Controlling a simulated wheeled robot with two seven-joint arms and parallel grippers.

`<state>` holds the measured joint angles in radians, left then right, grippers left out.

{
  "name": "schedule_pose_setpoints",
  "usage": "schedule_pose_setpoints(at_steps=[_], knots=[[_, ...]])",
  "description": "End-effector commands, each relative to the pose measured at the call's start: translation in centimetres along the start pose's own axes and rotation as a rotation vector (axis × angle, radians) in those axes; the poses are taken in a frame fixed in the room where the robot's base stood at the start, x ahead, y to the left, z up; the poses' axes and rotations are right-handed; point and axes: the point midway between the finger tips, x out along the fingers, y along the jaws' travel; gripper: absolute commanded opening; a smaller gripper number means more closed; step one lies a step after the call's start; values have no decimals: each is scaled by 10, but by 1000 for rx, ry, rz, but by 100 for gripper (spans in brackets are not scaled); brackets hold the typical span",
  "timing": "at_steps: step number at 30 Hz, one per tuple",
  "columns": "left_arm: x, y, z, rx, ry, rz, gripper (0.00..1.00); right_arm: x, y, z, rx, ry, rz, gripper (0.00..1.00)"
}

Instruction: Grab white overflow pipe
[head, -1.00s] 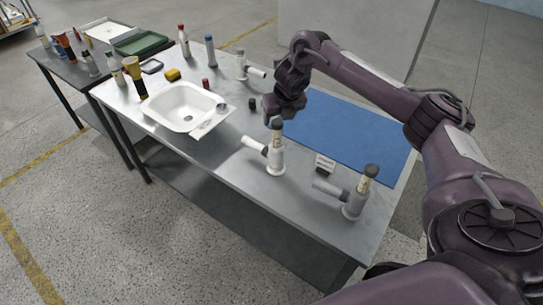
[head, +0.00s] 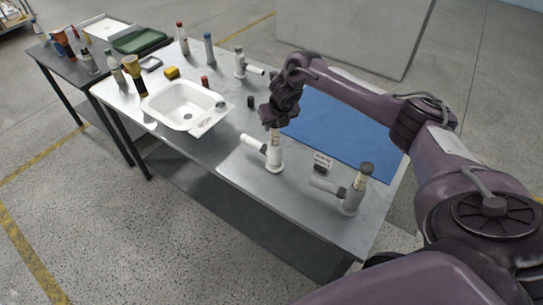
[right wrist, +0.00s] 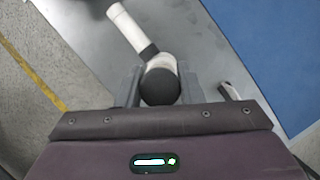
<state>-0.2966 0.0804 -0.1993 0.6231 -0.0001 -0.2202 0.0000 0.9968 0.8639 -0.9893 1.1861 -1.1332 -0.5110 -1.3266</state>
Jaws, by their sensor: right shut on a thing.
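The white overflow pipe (head: 274,157) stands upright near the front edge of the table, its side branch pointing left. My right gripper (head: 273,125) is at its top from above and is shut on it. In the right wrist view the black cap (right wrist: 160,87) of the pipe sits between the two fingers (right wrist: 158,88), with the white branch (right wrist: 126,28) reaching up and left. A similar grey-white pipe (head: 350,199) with a black cap stands to the right, and another one (head: 240,66) stands at the back. My left gripper is not in view.
A white basin (head: 185,104) lies left of the pipe. A blue mat (head: 340,125) covers the right part of the table. A small labelled block (head: 322,163) sits between the two front pipes.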

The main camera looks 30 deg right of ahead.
Motion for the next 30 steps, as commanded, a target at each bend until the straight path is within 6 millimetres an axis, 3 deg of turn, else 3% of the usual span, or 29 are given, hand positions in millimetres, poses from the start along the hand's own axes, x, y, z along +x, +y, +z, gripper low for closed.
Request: schedule_pose_setpoints(at_steps=[3, 17, 23, 27, 30], knots=[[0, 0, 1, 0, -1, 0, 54, 0, 0, 0, 1, 0, 0, 0], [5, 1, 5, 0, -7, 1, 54, -12, 0, 7, 2, -5, 2, 0], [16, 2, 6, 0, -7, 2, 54, -45, 0, 21, 2, -8, 3, 0], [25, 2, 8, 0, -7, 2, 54, -79, 1, 35, 0, -9, 3, 0], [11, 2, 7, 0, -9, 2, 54, -111, 0, 48, 0, -8, 0, 0]])
